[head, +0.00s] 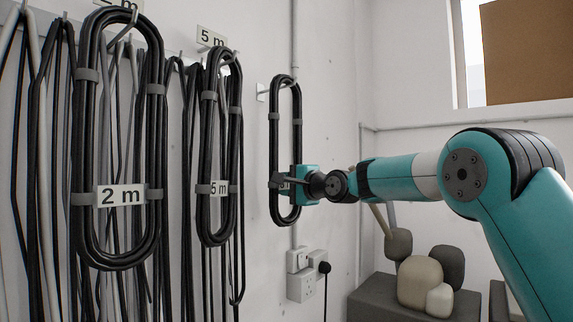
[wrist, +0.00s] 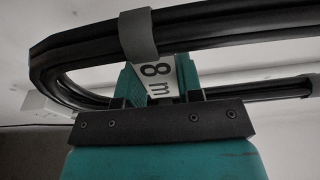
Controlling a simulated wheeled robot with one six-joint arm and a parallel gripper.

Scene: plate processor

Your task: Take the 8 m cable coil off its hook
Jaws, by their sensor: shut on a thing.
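The 8 m cable coil (head: 273,130) is a long black upright loop with grey ties, close to the wall in the head view. Its top is at a hook on a small white wall plate (head: 262,92); I cannot tell whether it bears on the hook. My gripper (head: 287,183) is shut on the coil's lower part, at its label. In the wrist view the black cable bundle (wrist: 230,25) crosses above my gripper (wrist: 160,85), with a grey tie (wrist: 137,35). The white "8 m" label (wrist: 158,78) shows between the fingers, which partly hide it.
The 2 m coil (head: 87,150) and 5 m coil (head: 207,140) hang to the left, with many loose cables behind. Wall sockets (head: 302,288) with a plug sit below the 8 m coil. Rounded stones (head: 420,280) lie on a grey block at right.

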